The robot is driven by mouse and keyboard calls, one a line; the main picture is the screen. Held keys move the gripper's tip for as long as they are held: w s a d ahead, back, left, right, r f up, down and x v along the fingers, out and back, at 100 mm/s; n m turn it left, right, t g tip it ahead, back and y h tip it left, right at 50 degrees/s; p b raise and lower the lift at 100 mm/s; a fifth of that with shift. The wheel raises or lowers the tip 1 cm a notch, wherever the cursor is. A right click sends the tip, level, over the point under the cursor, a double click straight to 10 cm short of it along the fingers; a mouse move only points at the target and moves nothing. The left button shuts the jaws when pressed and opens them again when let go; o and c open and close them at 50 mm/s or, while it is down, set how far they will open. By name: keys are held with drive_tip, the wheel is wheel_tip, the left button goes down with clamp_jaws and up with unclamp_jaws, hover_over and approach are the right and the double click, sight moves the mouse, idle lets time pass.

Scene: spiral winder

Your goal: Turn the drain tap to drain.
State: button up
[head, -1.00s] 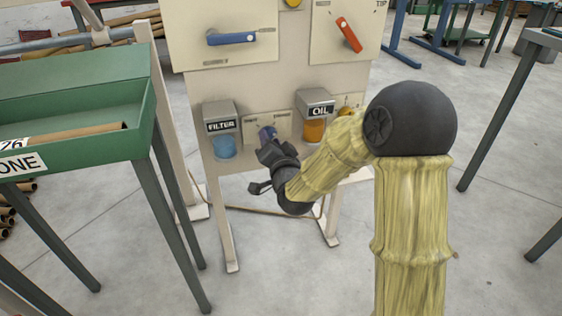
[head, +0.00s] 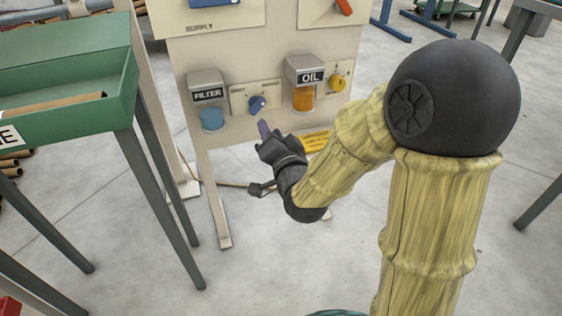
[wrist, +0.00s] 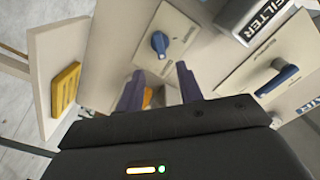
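A small blue knob (head: 257,104), which I take as the drain tap, sits on a pale plate between the FILTER bowl and the OIL bowl. Its plate labels are too small to read surely. In the wrist view the blue knob (wrist: 160,43) stands just beyond the fingertips. My gripper (head: 265,130) is just below and a little right of the knob in the head view, apart from it. In the wrist view my gripper (wrist: 160,72) has its two purple fingers spread with nothing held between them.
The FILTER unit (head: 208,98) has a blue bowl; the OIL unit (head: 304,82) has an amber one. A yellow knob (head: 337,83) is farther right. A blue lever (wrist: 280,78) shows above in the panel. A green tray table (head: 128,80) stands at left.

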drive_tip(key=b+v, duration=0.7)
drive_tip(key=b, duration=0.2)
drive_tip(key=shift+b, duration=0.3)
idle(0.4)
drive_tip(key=s+d+r+n+g+h+p, duration=0.55)
drive_tip(key=s+d+g+p, duration=0.7)
drive_tip(key=p, duration=1.75)
wheel_tip(320, 180, up, 37)
drive_tip(key=w+g+p, duration=0.2)
drive_tip(key=p, duration=3.4)
drive_tip(key=shift+d+p, duration=0.2)
drive_tip(key=shift+p, duration=0.15)
